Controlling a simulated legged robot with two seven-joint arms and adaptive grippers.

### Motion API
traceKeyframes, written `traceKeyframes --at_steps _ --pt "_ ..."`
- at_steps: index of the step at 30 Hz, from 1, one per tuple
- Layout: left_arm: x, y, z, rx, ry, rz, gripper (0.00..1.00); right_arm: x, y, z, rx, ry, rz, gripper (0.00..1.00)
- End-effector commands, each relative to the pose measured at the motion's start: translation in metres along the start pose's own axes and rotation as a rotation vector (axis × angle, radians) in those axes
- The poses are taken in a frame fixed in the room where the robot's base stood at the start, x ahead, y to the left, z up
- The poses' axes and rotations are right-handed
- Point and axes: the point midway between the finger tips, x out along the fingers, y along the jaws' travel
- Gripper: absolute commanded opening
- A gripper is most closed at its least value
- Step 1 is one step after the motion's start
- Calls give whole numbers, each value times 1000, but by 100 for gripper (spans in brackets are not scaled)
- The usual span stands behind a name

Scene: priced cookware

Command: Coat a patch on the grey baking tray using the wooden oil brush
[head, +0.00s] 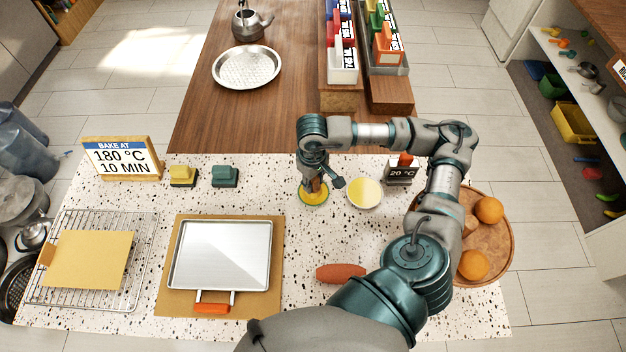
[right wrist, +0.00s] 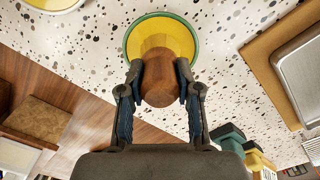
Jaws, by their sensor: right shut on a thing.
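The grey baking tray (head: 222,255), with an orange handle grip at its front, lies empty on a brown mat (head: 171,300) on the speckled counter. A corner of the tray also shows in the right wrist view (right wrist: 303,68). My right gripper (head: 314,186) is shut on the wooden oil brush (right wrist: 158,76). The brush stands over a green-rimmed dish of yellow oil (head: 313,198), which also shows in the right wrist view (right wrist: 132,42). The brush's lower end is hidden, so I cannot tell whether it touches the oil. My left gripper is out of view.
A white-rimmed yellow bowl (head: 364,194) stands right of the oil dish. A reddish-brown oblong object (head: 341,272) lies between tray and arm. Yellow (head: 183,177) and green (head: 225,176) blocks sit behind the tray. A wire rack (head: 88,225) is at left, a fruit board (head: 497,246) at right.

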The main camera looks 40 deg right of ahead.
Motion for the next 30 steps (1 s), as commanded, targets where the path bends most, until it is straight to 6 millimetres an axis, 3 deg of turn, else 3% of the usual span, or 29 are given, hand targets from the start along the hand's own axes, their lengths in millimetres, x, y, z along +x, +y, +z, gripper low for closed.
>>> traceKeyframes --at_steps 30 --pt "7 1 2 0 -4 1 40 3 0 0 0 -4 1 5"
